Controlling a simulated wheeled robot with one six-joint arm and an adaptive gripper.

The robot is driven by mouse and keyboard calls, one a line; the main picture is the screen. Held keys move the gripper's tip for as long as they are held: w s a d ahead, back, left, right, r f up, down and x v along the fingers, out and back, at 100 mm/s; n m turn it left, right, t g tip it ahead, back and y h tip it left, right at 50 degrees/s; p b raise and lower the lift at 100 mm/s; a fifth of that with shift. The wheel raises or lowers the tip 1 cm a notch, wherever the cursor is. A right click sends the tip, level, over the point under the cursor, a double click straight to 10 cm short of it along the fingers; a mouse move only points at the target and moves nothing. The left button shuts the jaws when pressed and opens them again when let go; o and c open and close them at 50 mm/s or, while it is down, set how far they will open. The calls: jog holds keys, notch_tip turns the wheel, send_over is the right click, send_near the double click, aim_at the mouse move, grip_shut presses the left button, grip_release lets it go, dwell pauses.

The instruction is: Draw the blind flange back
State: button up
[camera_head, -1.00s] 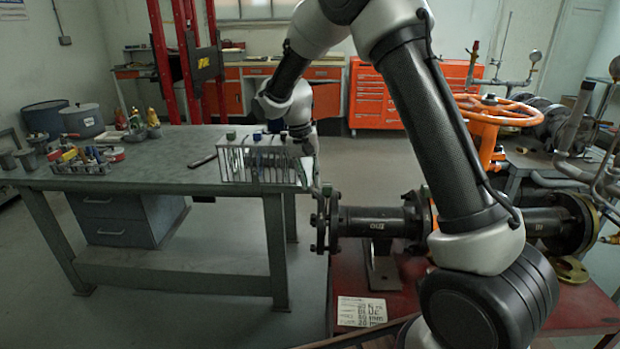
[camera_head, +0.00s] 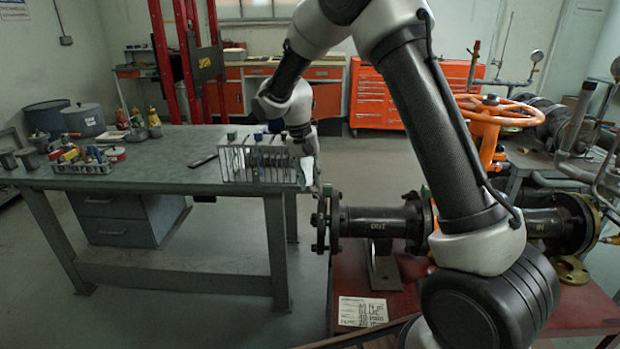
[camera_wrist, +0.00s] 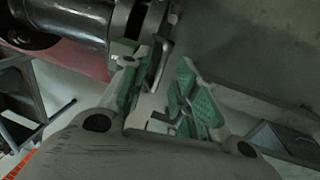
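The blind flange (camera_head: 322,222) is the dark bolted disc at the left end of the black pipe (camera_head: 375,222) marked OUT, in the head view. The pipe is level on a stand over a red bench. My gripper (camera_head: 308,172) hangs just above and left of the flange, partly hidden against the rack behind it. In the wrist view my gripper (camera_wrist: 163,62) has its two green-padded fingers apart. The left finger is close to the flange's edge (camera_wrist: 142,30) and a thin metal piece beside it. I cannot tell whether they touch.
A green workbench (camera_head: 130,180) with a wire rack of tools (camera_head: 262,160) stands left of and behind the flange. The orange handwheel (camera_head: 500,110) rises right of my arm. Floor between workbench and red bench (camera_head: 400,280) is open. A paper label (camera_head: 362,312) lies on the red bench.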

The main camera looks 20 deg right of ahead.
notch_tip(320, 180, up, 12)
jog(key=a, duration=0.2)
jog(key=shift+w, duration=0.35)
jog(key=shift+f, duration=0.1)
jog(key=s+d+r+n+t, duration=0.1)
jog(key=s+d, duration=0.4)
jog(key=s, duration=0.6)
jog(key=s+d+r+n+t+y, duration=0.1)
jog(key=s+d, duration=0.5)
jog(key=s, duration=0.6)
jog(key=s+d+r+n+t+y, duration=0.1)
jog(key=s+d+r+t, duration=0.2)
jog(key=s, duration=0.9)
jog(key=d+r, duration=0.1)
jog(key=d, duration=0.1)
jog(key=shift+d+n, duration=0.35)
jog(key=shift+n, duration=0.05)
